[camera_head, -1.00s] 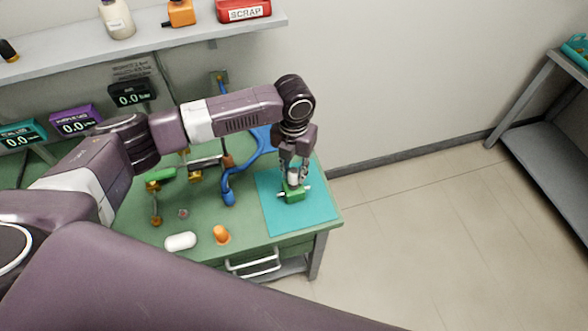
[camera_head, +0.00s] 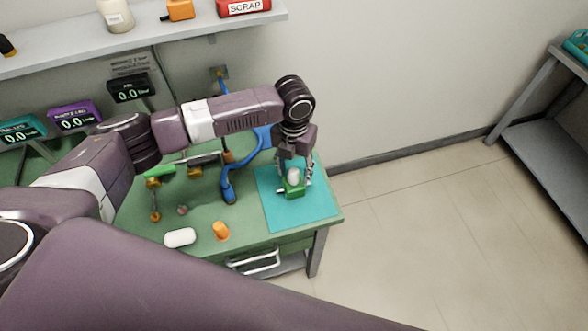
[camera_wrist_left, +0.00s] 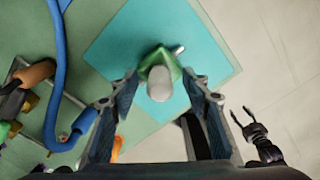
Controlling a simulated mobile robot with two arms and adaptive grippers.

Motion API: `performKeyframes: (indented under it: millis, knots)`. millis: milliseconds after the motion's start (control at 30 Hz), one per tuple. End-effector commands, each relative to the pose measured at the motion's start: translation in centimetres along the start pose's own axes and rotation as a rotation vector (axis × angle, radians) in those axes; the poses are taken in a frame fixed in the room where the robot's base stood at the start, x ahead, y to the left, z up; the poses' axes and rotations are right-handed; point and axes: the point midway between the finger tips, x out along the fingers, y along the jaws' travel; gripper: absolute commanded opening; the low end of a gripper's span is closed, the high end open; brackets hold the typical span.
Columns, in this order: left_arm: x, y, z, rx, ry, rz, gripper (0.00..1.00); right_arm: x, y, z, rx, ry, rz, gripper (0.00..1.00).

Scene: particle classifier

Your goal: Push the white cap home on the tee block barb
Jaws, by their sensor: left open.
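The green tee block (camera_head: 292,191) sits on the teal mat (camera_head: 318,208) at the right of the bench. The white cap (camera_head: 293,175) stands upright on top of it; how deep it sits on the barb cannot be told. In the left wrist view the cap (camera_wrist_left: 160,86) covers part of the block (camera_wrist_left: 156,62). My left gripper (camera_head: 296,178) is open above the block, one finger on each side of the cap, with gaps showing in the wrist view.
A blue hose (camera_head: 228,185) lies left of the mat. A white rounded piece (camera_head: 180,238) and an orange piece (camera_head: 221,231) lie near the front edge. Brass fittings and a green-handled part (camera_head: 160,172) are farther left. The floor to the right is clear.

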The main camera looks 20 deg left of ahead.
Motion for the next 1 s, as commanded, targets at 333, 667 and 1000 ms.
performKeyframes:
  millis: [333, 667, 1000]
  knots:
    - [-2.6, 0.0, 0.1, 0.000, -0.004, -0.001, 0.44, 0.0, 0.3, 0.1, -0.001, 0.000, 0.003, 0.47]
    - [-9.4, 0.0, 0.1, 0.001, -0.003, 0.000, 0.44, 0.0, 0.1, 0.0, -0.001, 0.000, 0.002, 0.47]
    - [-12.0, 0.0, 0.0, -0.001, 0.001, 0.000, 0.44, 0.0, 0.1, 0.0, -0.001, 0.000, 0.001, 0.47]
